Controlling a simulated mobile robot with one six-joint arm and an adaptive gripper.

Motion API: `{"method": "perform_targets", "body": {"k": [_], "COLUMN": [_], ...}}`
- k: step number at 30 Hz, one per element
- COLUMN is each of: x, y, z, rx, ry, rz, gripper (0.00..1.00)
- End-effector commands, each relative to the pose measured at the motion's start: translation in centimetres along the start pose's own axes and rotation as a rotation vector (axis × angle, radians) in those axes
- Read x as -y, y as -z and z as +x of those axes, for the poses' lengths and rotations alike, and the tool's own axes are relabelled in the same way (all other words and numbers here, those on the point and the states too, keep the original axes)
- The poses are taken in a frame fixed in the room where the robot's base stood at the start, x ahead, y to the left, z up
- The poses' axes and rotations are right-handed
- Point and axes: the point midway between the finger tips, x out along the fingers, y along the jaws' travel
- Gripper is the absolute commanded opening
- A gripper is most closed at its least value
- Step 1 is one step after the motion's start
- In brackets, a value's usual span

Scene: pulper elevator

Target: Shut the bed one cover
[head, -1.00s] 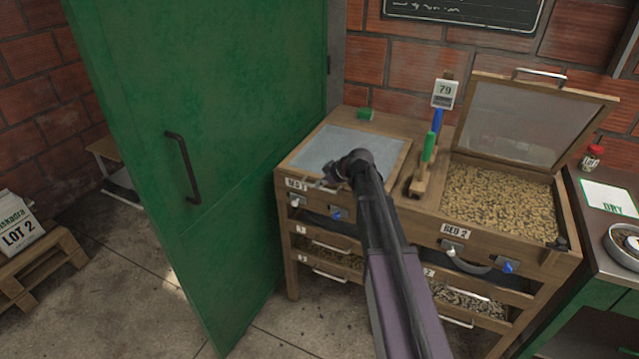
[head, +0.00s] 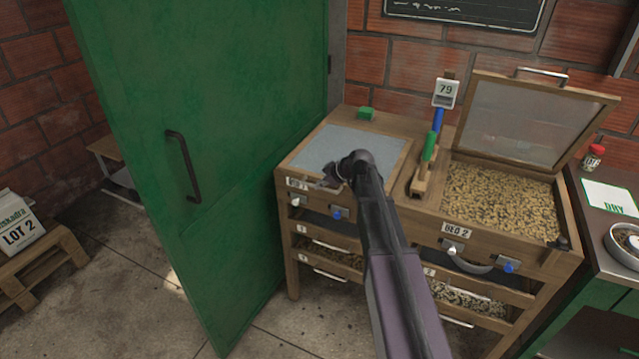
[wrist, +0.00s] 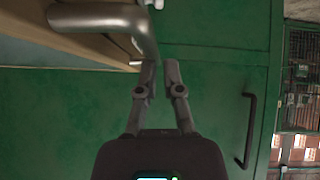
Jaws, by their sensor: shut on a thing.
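The bed one cover (head: 352,146) is a wooden frame with a grey, see-through-looking panel. It lies flat over the left bed in the head view, above a partly hidden label (head: 297,183). My gripper (head: 328,183) is at the cover's front edge, partly hidden by my own wrist. In the wrist view, a bent metal handle (wrist: 95,17) runs along the top left, and its end reaches my gripper's fingertips (wrist: 161,80). The fingers are close together, shut on the handle near its bend; the exact contact is hard to see.
A green door (head: 200,130) with a dark handle stands close on the left. On the right, the bed two cover (head: 525,115) stands raised over beans (head: 500,200). A green block (head: 366,113) lies behind the bed one cover.

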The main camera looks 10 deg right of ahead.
Motion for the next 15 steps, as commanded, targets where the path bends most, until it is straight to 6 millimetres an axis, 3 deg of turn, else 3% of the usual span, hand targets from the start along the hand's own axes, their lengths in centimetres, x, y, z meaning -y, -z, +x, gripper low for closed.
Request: {"method": "perform_targets", "body": {"k": [15], "x": [0.4], "y": [3.1], "z": [-3.8], "rx": [-0.014], "ry": [-0.007], "rz": [0.001], "gripper": [0.00]}}
